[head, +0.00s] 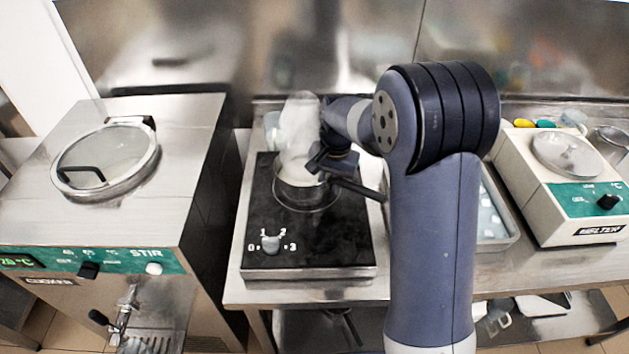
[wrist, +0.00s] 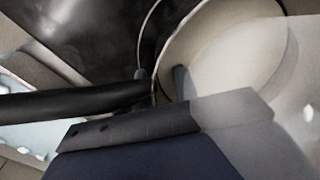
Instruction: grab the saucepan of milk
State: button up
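The saucepan (head: 297,192) is a small metal pan with pale milk in it. It stands on the black hot plate, its dark handle (head: 358,189) pointing right. Pale steam (head: 299,130) rises over it. My gripper (head: 318,167) is over the pan's right rim, near the handle's root. In the wrist view the milk (wrist: 232,60) fills the upper right and the handle (wrist: 70,103) comes in from the left. My gripper's two fingertips (wrist: 162,84) show apart there, one outside the rim and one over the milk. Whether either touches the pan is unclear.
The hot plate (head: 262,218) has a knob at its front. A tray (head: 497,212) is right, partly behind my arm. A white melter (head: 545,190) stands further right. A light container (head: 272,125) sits behind the plate.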

jog(key=shift+c, duration=0.3)
grip_shut()
dwell(1.0)
